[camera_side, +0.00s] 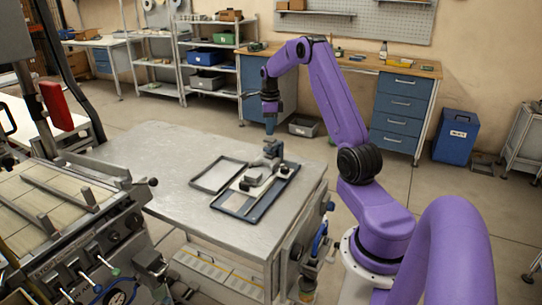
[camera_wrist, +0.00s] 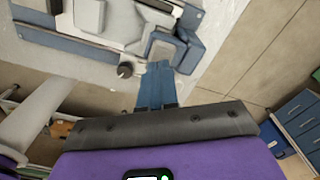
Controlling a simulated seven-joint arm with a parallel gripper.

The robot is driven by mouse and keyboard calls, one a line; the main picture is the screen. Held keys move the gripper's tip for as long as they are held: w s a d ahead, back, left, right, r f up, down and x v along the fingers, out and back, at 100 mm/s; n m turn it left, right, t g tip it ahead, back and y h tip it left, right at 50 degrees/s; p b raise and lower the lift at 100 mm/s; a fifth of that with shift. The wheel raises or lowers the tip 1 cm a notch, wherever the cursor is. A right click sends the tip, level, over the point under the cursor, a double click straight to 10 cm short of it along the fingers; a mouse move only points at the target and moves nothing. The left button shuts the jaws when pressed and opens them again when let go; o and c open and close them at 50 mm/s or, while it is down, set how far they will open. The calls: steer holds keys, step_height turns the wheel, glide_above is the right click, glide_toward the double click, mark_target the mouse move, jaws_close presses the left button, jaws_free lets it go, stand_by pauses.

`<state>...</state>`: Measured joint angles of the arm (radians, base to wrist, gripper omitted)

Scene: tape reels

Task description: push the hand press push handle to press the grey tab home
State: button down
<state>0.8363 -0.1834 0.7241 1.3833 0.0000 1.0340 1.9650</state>
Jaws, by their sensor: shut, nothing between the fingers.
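The hand press (camera_side: 271,152) stands at the back of a blue tray (camera_side: 232,204) on the grey table, with grey and blue-grey parts. In the wrist view the press (camera_wrist: 190,50) is at the upper middle, just beyond my fingertips. My gripper (camera_side: 270,130) points down above the press in the side view. Its blue fingers (camera_wrist: 157,68) are together and empty in the wrist view. They appear close to the press, but I cannot tell whether they touch it. I cannot clearly pick out the push handle or the grey tab.
An empty dark-rimmed frame (camera_side: 218,174) lies left of the blue tray. The table (camera_side: 150,160) is bare on its left side. A machine with rails (camera_side: 60,215) stands at the table's left. A workbench (camera_side: 400,68) and shelves are farther back.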

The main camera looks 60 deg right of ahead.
steer(key=shift+f, duration=1.5)
stand_by(6.0)
